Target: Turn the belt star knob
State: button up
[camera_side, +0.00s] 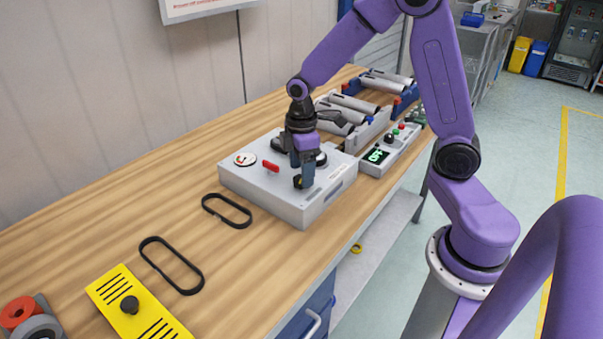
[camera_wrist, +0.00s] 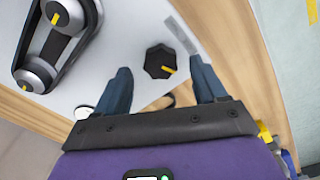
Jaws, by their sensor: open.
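The star knob is a dark, many-sided knob with a yellow mark; in the wrist view the knob (camera_wrist: 157,60) sits on the light grey top of the belt unit (camera_wrist: 120,30). In the side view the knob (camera_side: 298,182) is partly hidden by a finger near the front corner of the unit (camera_side: 322,206). My gripper (camera_side: 303,172) points down over that corner. In the wrist view my gripper (camera_wrist: 161,68) is open, with one blue-grey finger on each side of the knob and visible gaps between. Whether the fingertips are level with the knob cannot be told.
A black belt (camera_wrist: 62,45) runs around two pulleys beside the knob. A red lever (camera_side: 270,166) and white dial (camera_side: 245,158) are on the unit. A control box (camera_side: 390,150) stands behind. Loose belts (camera_side: 228,222) and a yellow plate (camera_side: 112,287) lie on the wooden bench (camera_side: 90,235).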

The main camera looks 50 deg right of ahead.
jog(key=shift+f, duration=0.95)
jog(key=c, duration=1.1)
jog(key=shift+o, duration=0.2)
